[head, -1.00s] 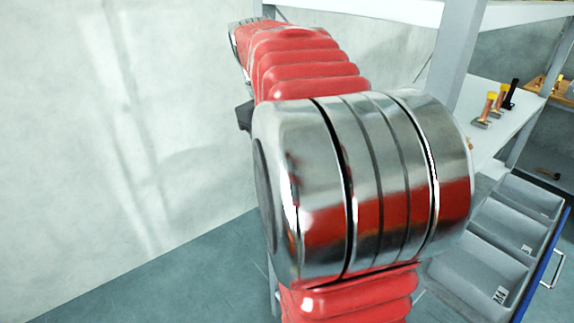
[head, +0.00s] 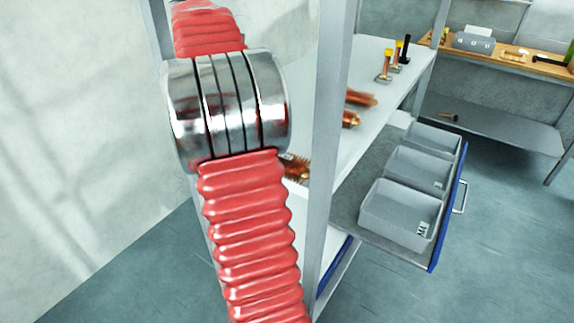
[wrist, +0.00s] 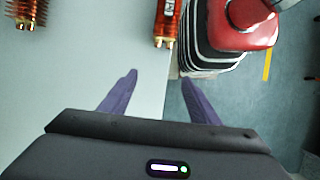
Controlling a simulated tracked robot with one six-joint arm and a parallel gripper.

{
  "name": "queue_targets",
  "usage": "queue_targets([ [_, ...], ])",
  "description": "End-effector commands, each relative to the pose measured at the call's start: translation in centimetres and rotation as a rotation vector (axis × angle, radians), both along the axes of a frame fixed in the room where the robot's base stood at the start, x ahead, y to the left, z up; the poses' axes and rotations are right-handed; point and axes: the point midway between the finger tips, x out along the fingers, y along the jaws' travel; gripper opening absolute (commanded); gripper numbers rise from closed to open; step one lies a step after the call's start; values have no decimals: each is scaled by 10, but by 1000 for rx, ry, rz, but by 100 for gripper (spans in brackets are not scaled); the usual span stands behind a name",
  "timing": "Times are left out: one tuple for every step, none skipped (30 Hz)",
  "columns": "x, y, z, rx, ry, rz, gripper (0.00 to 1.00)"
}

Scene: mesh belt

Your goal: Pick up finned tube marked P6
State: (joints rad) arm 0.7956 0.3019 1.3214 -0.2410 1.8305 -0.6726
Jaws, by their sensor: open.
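My gripper (wrist: 160,77) shows in the wrist view with two purple fingers spread apart and nothing between them. It is over the edge of a pale shelf. A copper finned tube (wrist: 166,22) lies ahead of the fingertips near that edge, with a dark label cut by the frame's top. Another finned tube (wrist: 22,12) lies at the top left. In the head view, finned tubes lie on the white shelf: one at the back (head: 360,97), one in the middle (head: 350,119), and one nearer (head: 296,167), partly hidden by my arm. I cannot read P6 on any.
A grey upright post (head: 330,150) stands beside my arm. A pulled-out drawer (head: 345,212) holds grey bins (head: 400,212) on the right. Small yellow-topped parts (head: 385,65) stand at the shelf's back. A wooden bench (head: 500,58) is beyond. Floor is open at lower right.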

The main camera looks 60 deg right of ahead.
Motion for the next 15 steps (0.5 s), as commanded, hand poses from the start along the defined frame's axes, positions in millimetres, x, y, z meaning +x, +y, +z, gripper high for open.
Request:
queue_targets([
  [-5, 1, 1, -2, -1, -1, 56],
  [-7, 1, 1, -1, -1, -2, 56],
  [-12, 2, 1, -2, -1, -1, 56],
  [-15, 2, 1, -2, -1, -2, 56],
  [-20, 3, 1, -2, -1, -2, 56],
  [-25, 4, 1, -1, 0, -3, 56],
  [-29, 5, 0, -1, 0, -2, 56],
  [-33, 5, 1, -1, 0, -2, 56],
  [-38, 6, 1, -2, -1, -1, 56],
  [-42, 6, 0, -1, 0, -2, 56],
  [-46, 7, 1, -2, -1, -2, 56],
  [-52, 8, 1, -1, -1, -3, 56],
  [-56, 9, 0, -1, 0, -3, 56],
  [-60, 9, 0, -1, -1, -2, 56],
  [-66, 10, 1, -1, -1, -2, 56],
])
